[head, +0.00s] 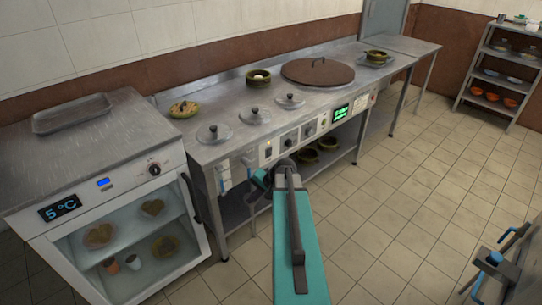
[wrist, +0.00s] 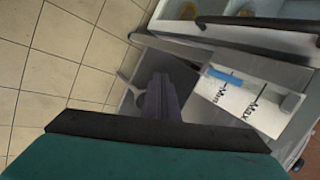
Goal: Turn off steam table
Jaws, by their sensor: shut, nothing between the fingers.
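The steam table (head: 205,152) is the long steel counter in the middle of the head view, with several small lids and a large brown lid on top. Its front panel (head: 290,141) carries switches, knobs and a lit green display (head: 341,113). My gripper (head: 262,180) is low in front of the panel's left part, mostly hidden behind my arm. In the wrist view my gripper (wrist: 158,97) is shut and empty, beside a white gauge plate (wrist: 240,98) marked Min and Max with a blue bar. I cannot tell whether it touches the table.
A glass-front fridge (head: 125,230) reading 5 °C stands at the left, close to the steam table. A side table (head: 408,45) adjoins the far end. A shelf rack (head: 490,75) with bowls stands at the back right.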

